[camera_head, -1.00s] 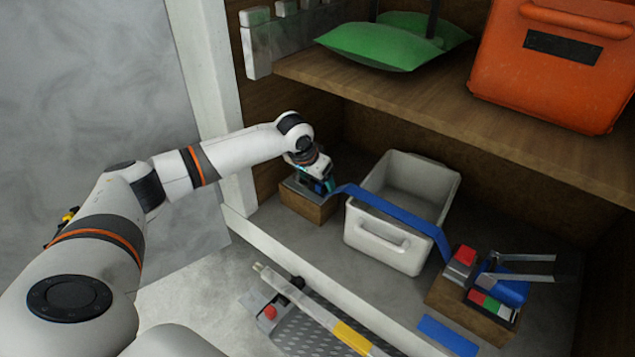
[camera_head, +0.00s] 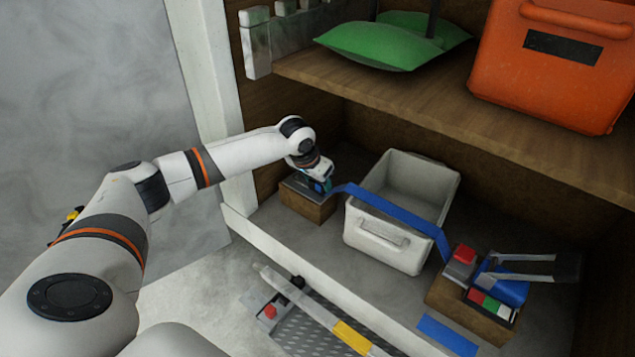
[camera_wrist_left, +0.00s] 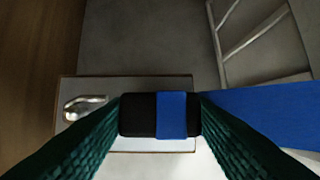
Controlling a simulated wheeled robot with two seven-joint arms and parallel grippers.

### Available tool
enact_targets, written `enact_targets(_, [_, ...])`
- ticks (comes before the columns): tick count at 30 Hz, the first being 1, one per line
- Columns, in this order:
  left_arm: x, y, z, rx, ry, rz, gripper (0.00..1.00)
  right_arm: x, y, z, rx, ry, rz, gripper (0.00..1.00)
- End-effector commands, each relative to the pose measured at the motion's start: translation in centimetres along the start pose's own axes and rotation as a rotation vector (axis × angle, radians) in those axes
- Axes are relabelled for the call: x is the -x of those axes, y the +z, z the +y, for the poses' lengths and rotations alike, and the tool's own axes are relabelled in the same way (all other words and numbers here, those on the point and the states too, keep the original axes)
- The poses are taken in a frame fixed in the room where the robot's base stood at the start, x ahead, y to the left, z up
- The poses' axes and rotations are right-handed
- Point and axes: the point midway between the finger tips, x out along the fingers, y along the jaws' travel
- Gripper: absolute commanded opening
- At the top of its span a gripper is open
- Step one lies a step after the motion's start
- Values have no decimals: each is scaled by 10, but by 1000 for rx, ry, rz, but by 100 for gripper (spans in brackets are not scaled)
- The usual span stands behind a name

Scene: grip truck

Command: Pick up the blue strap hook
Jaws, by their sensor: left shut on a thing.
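The blue strap (camera_head: 398,212) runs from a wooden block at the left across the white bin to a ratchet (camera_head: 503,285) on a block at the right. In the left wrist view the strap's end piece (camera_wrist_left: 160,114), black with a blue band, lies between the two green fingers, and the strap (camera_wrist_left: 265,115) leads off right. My left gripper (camera_head: 322,184) is shut on this end piece just above the left block (camera_head: 306,205). In the left wrist view a silver hook-shaped metal piece (camera_wrist_left: 85,106) shows left of the fingers, over the block's plate. My right gripper is not seen.
The white bin (camera_head: 385,250) stands beneath the strap. A shelf (camera_head: 430,107) above holds green bags (camera_head: 378,47) and an orange case (camera_head: 550,75). A low white ledge (camera_head: 300,268) runs along the front, with a yellow-banded bar (camera_head: 318,312) before it.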

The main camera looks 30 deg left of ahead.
Motion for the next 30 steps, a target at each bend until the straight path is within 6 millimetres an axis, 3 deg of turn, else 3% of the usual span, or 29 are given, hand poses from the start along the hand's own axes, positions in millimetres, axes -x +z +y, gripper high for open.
enact_targets(9, [32, 10, 1, 0, 1, -3, 24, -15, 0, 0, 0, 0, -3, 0])
enact_targets(24, [79, -112, 2, -2, 7, 2, 24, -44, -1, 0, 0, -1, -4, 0])
enact_targets(30, [92, -139, 0, -1, 4, 0, 24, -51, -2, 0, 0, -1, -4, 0])
